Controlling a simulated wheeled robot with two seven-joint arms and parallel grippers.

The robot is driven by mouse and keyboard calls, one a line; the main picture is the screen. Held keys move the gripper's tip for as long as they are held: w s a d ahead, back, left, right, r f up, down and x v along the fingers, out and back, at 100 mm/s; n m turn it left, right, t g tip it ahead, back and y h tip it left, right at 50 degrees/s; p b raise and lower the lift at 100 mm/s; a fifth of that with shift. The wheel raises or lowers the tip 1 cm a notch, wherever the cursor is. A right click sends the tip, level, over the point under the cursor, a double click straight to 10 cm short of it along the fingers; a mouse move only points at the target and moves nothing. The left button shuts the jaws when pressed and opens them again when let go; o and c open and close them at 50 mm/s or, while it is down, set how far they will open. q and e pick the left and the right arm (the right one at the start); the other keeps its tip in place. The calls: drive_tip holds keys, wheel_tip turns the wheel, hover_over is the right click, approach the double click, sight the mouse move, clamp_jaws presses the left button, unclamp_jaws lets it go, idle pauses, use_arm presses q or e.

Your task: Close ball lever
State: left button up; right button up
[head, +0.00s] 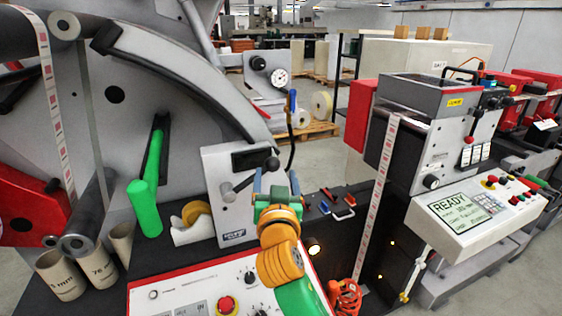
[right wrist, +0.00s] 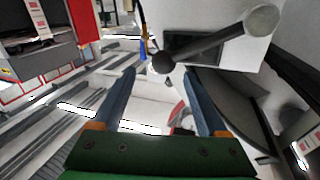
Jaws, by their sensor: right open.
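The ball lever (head: 250,178) is on the front of a light grey box (head: 228,212) in the middle of the head view. It is a short dark bar, tilted, with a black ball (head: 272,163) at its upper right end and a grey knob at its lower left. In the right wrist view the lever (right wrist: 208,44) crosses the top, its black ball (right wrist: 163,63) just beyond my fingertips. My right gripper (head: 276,178) stands in front of the box's right side, below the ball. Its two blue fingers (right wrist: 160,85) are apart with nothing between them. My left gripper is not in view.
A red-edged control panel (head: 200,290) with buttons lies below the box. Cardboard cores (head: 60,275), a tape roll (head: 196,212) and a green handle-like part (head: 147,195) are left of it. Small tools (head: 337,205) lie right of the gripper. A machine with a READY display (head: 455,215) stands right.

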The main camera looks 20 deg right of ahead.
sight(271, 166)
drive_tip(key=x, duration=0.1)
drive_tip(key=p+x, duration=0.1)
drive_tip(key=x, duration=0.1)
drive_tip(key=p+x, duration=0.1)
drive_tip(key=x, duration=0.1)
drive_tip(key=shift+a+r, duration=0.15)
drive_tip(key=shift+a, duration=0.3)
drive_tip(key=shift+w+d+f, duration=0.2)
drive_tip(key=shift+w+d, duration=0.2)
drive_tip(key=shift+w, duration=0.3)
drive_tip(key=shift+a, duration=0.1)
clamp_jaws()
drive_tip(key=shift+f, duration=0.2)
